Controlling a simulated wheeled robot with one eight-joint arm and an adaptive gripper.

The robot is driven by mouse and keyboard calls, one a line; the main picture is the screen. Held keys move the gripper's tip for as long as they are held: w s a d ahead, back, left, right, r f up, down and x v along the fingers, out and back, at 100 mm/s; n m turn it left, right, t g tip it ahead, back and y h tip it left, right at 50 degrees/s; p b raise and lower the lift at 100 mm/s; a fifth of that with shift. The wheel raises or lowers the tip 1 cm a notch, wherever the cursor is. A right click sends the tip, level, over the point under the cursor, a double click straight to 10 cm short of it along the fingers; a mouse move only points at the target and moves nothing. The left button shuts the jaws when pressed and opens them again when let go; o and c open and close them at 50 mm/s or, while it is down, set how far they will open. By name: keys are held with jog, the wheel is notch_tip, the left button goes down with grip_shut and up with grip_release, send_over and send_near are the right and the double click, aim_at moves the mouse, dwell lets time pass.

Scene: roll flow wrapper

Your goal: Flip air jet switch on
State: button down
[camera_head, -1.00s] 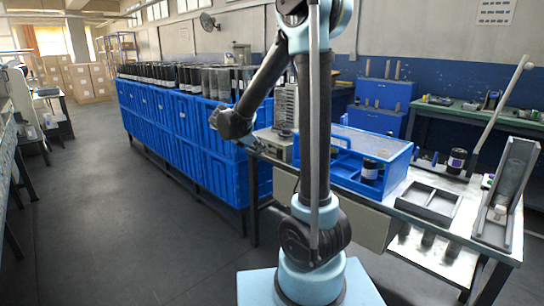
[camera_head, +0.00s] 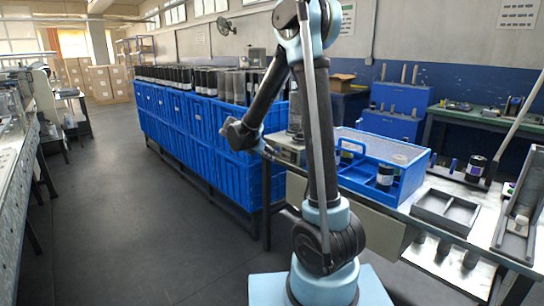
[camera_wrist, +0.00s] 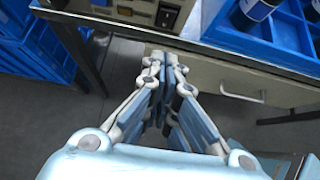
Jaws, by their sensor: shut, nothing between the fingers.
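A control box (camera_wrist: 136,10) with a front panel stands at the table's edge at the top of the wrist view. A small dark knob or switch (camera_wrist: 166,17) and a light label show on its panel. I cannot tell which control is the air jet switch or how it is set. The box also shows partly behind my arm in the head view (camera_head: 284,150). My gripper (camera_wrist: 165,60) is shut and empty, just below and in front of the box, apart from the panel.
A blue tray (camera_head: 352,183) with dark rolls stands right of the box. A drawer front (camera_wrist: 230,82) with a handle lies under the tabletop. Blue crates (camera_head: 212,138) with rolls stand to the left. A grey tray (camera_head: 446,211) lies farther right. The left floor is clear.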

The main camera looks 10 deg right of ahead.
aim_at(292, 161)
jog(key=shift+w+d+f, duration=0.65)
jog(key=shift+w+d, duration=0.3)
jog(key=shift+d, duration=0.4)
jog(key=shift+w+d+f, duration=0.7)
jog(key=shift+w+d, duration=0.25)
jog(key=shift+d, duration=0.35)
jog(key=shift+w+d+f, duration=0.65)
jog(key=shift+w+d, duration=0.3)
jog(key=shift+d, duration=0.4)
jog(key=shift+a, duration=0.2)
